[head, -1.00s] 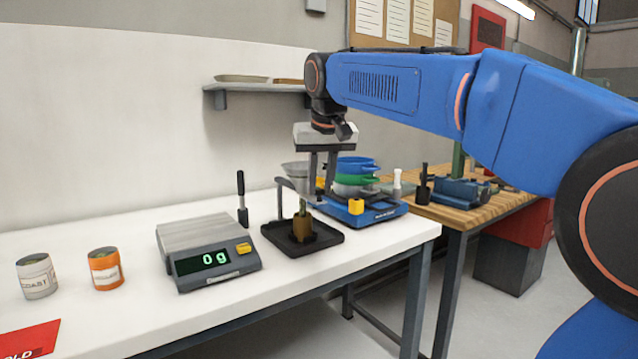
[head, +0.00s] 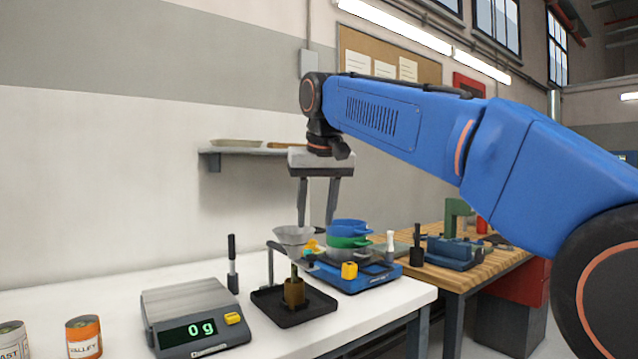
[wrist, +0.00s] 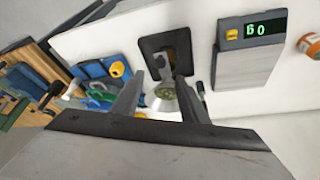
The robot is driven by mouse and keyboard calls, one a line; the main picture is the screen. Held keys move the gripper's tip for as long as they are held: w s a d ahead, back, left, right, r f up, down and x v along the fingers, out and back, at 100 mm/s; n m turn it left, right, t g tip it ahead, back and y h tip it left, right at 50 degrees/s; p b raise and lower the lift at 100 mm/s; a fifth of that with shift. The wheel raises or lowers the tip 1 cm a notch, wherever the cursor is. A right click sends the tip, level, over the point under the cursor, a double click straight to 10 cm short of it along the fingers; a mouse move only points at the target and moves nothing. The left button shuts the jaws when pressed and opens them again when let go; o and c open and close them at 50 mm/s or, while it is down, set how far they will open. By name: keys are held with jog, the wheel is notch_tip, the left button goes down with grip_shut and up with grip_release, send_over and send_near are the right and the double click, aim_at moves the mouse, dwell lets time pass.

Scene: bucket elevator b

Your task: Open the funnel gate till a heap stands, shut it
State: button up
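A pale grey funnel (head: 296,235) hangs on a dark bent stand above a black tray (head: 268,304). A small brown cup (head: 294,292) stands in the tray under the funnel. A thin olive shape rises above the cup; I cannot tell whether it is a heap or a stream. An orange-yellow knob (head: 313,246) shows beside the funnel, perhaps its gate handle; the gate's position cannot be told. In the wrist view, the funnel (wrist: 166,98) holds greenish grains. My gripper (head: 316,222) is open and empty, fingers apart, above the funnel and knob.
A scale (head: 190,310) reading 0 g stands left of the tray, with a black-handled tool (head: 232,265) behind it. A blue device (head: 360,279) with blue and green pans stands right. Labelled jars (head: 84,337) are at far left. A shelf (head: 250,150) is on the wall.

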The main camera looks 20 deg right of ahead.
jog(key=v, duration=0.8)
jog(key=shift+f, duration=0.15)
jog(key=s+d+f, duration=0.2)
jog(key=s+f, duration=0.6)
jog(key=f, duration=0.7)
jog(key=s+d+f, duration=0.3)
jog(key=s+f, duration=0.5)
jog(key=f, duration=0.7)
jog(key=s+d+f+n, duration=0.1)
jog(key=s+d+f, duration=0.1)
jog(key=s+f, duration=0.7)
notch_tip(320, 180, down, 7)
jog(key=shift+d+f, duration=0.1)
jog(key=shift+d, duration=0.1)
jog(key=shift+s, duration=0.1)
jog(key=shift+c, duration=0.2)
